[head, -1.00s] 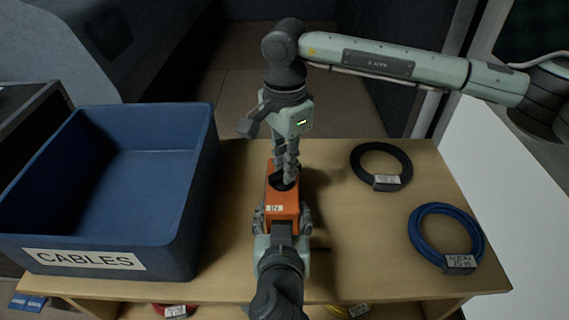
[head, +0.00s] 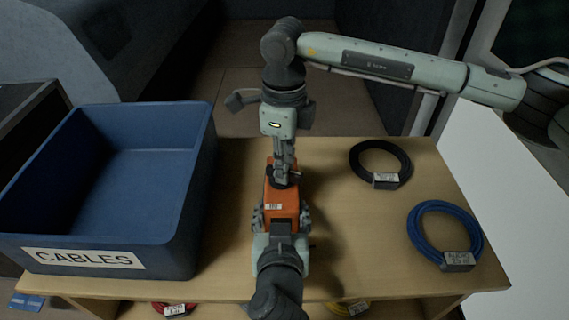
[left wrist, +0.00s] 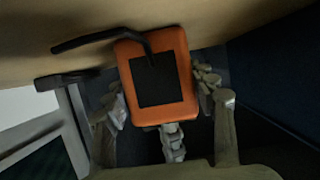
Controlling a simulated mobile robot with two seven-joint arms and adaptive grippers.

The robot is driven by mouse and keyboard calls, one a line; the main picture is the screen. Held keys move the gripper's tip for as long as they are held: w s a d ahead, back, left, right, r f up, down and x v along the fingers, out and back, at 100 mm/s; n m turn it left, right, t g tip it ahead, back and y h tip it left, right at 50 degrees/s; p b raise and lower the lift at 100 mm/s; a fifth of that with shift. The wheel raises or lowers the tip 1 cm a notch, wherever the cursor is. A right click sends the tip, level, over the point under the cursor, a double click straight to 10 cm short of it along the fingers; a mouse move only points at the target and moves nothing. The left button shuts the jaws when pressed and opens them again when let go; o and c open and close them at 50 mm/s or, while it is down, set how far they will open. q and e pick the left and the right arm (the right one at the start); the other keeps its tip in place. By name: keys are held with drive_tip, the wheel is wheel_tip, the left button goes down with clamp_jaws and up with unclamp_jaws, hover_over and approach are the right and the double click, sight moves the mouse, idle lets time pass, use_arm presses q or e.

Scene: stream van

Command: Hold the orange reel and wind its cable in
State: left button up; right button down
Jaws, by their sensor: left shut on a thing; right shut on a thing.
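The orange reel (head: 283,198) is held above the table in the head view, with a small white label on it. My left gripper (head: 281,220) is shut on the reel from the near side, one finger on each flank. My right gripper (head: 284,178) points down from above and is shut on a small dark part on top of the reel, mostly hidden by the fingers. In the left wrist view the reel (left wrist: 178,112) shows a dark square face between the fingers of my left gripper (left wrist: 160,100). A black cable (left wrist: 90,40) runs from that face to the left.
A blue bin (head: 75,254) labelled CABLES stands at the left of the wooden table (head: 345,235). A black cable coil (head: 355,165) and a blue cable coil (head: 418,232) lie at the right. Red (head: 160,309) and yellow (head: 338,309) coils show below the front edge.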

drive_tip(key=m, duration=0.3)
drive_tip(key=shift+s+a+m, duration=0.1)
drive_tip(key=shift+m, duration=0.2)
drive_tip(key=m, duration=0.3)
drive_tip(key=shift+m, duration=0.3)
drive_tip(key=m, duration=0.3)
drive_tip(key=shift+s+a+m, duration=0.1)
drive_tip(key=shift+a+m, duration=0.05)
drive_tip(key=shift+m, duration=0.15)
drive_tip(key=shift+a+m, duration=0.1)
drive_tip(key=shift+m, duration=1.8)
drive_tip(key=c, duration=1.5)
unclamp_jaws()
wheel_tip(320, 180, up, 12)
